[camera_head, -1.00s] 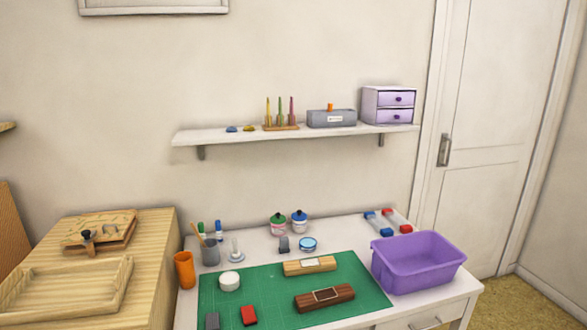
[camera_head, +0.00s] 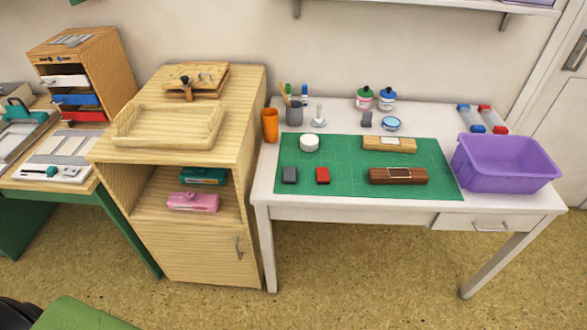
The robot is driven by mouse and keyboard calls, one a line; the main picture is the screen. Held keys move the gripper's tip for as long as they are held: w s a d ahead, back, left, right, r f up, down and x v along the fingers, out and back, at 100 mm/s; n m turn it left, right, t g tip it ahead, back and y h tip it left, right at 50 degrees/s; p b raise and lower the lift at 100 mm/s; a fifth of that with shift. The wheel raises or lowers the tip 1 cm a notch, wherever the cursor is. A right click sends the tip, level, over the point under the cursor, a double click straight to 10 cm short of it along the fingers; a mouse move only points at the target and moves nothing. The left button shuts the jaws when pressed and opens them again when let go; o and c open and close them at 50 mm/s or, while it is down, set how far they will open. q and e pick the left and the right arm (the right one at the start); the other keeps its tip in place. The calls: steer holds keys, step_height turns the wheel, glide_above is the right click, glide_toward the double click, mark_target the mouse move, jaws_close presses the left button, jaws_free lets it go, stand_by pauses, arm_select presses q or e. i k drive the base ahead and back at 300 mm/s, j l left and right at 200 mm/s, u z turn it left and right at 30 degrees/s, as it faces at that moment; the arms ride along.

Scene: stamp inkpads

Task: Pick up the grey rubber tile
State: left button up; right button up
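A small dark grey block (camera_head: 290,175), which looks like the grey rubber tile, lies on the left part of the green cutting mat (camera_head: 346,180) on the white table. A similar red block (camera_head: 322,176) lies just to its right, apart from it. Another grey piece (camera_head: 366,119) stands behind the mat, near the blue-rimmed round tin (camera_head: 391,124); I cannot tell its material. Neither of my grippers is in view.
The mat also holds a white round piece (camera_head: 309,143), a light wooden block (camera_head: 389,144) and a dark wooden block (camera_head: 398,176). A purple bin (camera_head: 506,185) stands right, an orange cup (camera_head: 270,126) left. A wooden cabinet (camera_head: 246,150) adjoins the table.

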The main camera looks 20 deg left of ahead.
mark_target(289, 177)
steer(key=i+l+u, duration=0.1)
steer(key=i+l, duration=0.15)
steer(key=i+l+u, duration=0.15)
steer(key=i+l, duration=0.15)
steer(key=l, duration=0.15)
steer(key=i+l+u, duration=0.1)
steer(key=l, duration=0.3)
steer(key=i+l+u, duration=0.1)
steer(key=i+l, duration=0.25)
